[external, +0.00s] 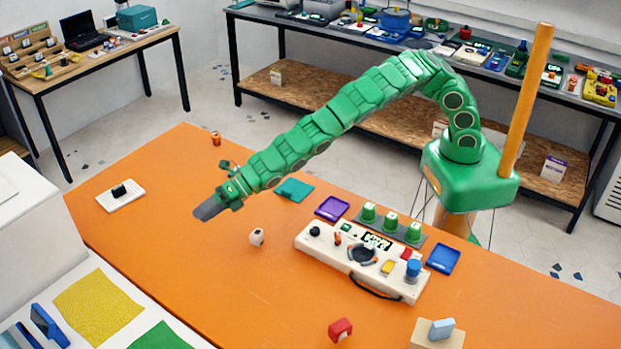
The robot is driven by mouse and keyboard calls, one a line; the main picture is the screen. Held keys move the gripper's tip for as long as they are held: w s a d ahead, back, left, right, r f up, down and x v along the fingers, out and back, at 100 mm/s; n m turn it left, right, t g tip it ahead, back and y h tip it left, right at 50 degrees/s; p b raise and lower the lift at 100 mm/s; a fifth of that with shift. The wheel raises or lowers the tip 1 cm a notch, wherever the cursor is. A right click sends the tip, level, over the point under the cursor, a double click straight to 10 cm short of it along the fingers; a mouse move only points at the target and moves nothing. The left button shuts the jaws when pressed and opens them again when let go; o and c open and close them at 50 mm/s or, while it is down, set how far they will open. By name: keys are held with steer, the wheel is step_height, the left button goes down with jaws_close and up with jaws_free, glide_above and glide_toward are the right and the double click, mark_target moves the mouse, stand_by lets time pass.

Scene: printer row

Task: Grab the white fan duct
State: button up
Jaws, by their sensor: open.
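A small white piece with a dark opening, which looks like the white fan duct (257,237), sits on the orange table, left of the white control panel. My gripper (205,211) is at the end of the green arm, above the table and up-left of the white piece in the picture. It is open and apart from the white piece. I see nothing held in it. Its fingers show from the side and overlap, so the gap between them is hidden.
A white control panel (340,257) with knobs stands right of the white piece. A white plate with a black part (121,195) lies at the left. A red piece (340,330) and a beige block (425,341) are at the front.

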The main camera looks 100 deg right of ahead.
steer(key=s+d+r+n+y, duration=0.35)
steer(key=r+n, duration=0.25)
steer(key=n, duration=0.3)
steer(key=s+d+f+n+g+y, duration=0.1)
steer(key=s+d+f+n+g, duration=0.15)
steer(key=s+n, duration=0.35)
steer(key=s+d+f+n+g+y, duration=0.1)
steer(key=s+d+n+g+y, duration=0.2)
steer(key=s, duration=0.5)
steer(key=h, duration=0.1)
glide_toward(258, 235)
steer(key=f, duration=0.1)
steer(key=w+f+t, duration=0.1)
steer(key=shift+f, duration=0.3)
steer(key=shift+x, duration=1.25)
steer(key=shift+w+a+f, duration=0.35)
steer(key=shift+a+f, duration=0.2)
steer(key=shift+f, duration=0.05)
steer(key=shift+w+a+f, duration=0.4)
steer(key=shift+a+f, duration=0.1)
steer(key=shift+f, duration=0.05)
steer(key=shift+x, duration=1)
steer(key=c, duration=1)
